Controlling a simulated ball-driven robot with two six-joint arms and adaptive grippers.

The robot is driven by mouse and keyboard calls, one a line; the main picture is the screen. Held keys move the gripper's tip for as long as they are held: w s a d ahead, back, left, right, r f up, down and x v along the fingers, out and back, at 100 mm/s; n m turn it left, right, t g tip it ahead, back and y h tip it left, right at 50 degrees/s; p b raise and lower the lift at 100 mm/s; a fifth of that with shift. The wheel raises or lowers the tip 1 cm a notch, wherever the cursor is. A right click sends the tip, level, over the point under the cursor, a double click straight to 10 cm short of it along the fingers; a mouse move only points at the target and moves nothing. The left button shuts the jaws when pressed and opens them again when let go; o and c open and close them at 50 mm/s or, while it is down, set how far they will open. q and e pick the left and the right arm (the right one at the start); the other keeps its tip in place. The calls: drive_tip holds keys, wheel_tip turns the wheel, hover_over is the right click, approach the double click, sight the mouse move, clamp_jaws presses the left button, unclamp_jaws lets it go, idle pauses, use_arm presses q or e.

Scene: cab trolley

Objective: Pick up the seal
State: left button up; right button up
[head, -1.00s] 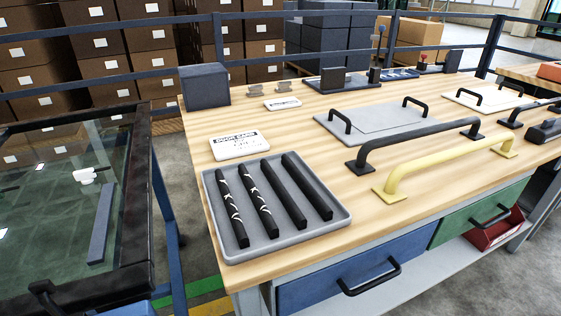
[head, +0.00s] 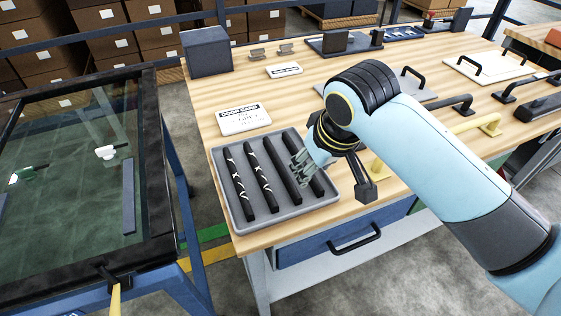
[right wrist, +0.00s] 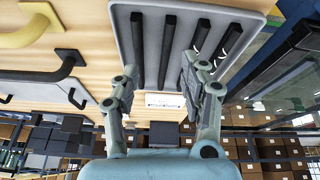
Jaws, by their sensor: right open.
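Several black seal strips lie side by side in a grey tray (head: 228,211) on the wooden bench. Two strips, the far-left one (head: 237,180) and its neighbour (head: 261,175), carry white marks. The two on the right, the third (head: 286,178) and the far-right one (head: 318,185), look plain; the far-right one is partly hidden by my gripper. My right gripper (head: 302,166) is open above the right part of the tray. In the right wrist view its spread fingers (right wrist: 160,75) sit over the plain strips (right wrist: 165,45), with nothing held. My left gripper is out of view.
A door card (head: 245,119) lies behind the tray. A yellow handle (head: 480,135) and a black handle (head: 450,105) stand to the right, partly behind my arm. A glass pane in a black frame (head: 155,150) is at left. A dark box (head: 205,52) stands at the back.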

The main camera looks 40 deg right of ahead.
drive_tip(key=m, duration=0.1)
approach(281, 164)
drive_tip(key=f, duration=0.1)
drive_tip(key=d+f, duration=0.1)
drive_tip(key=f, duration=0.1)
drive_tip(key=shift+w, duration=0.1)
drive_tip(key=x, duration=0.6)
drive_tip(key=shift+w+a+b, duration=0.4)
drive_tip(key=shift+w, duration=0.1)
clamp_jaws()
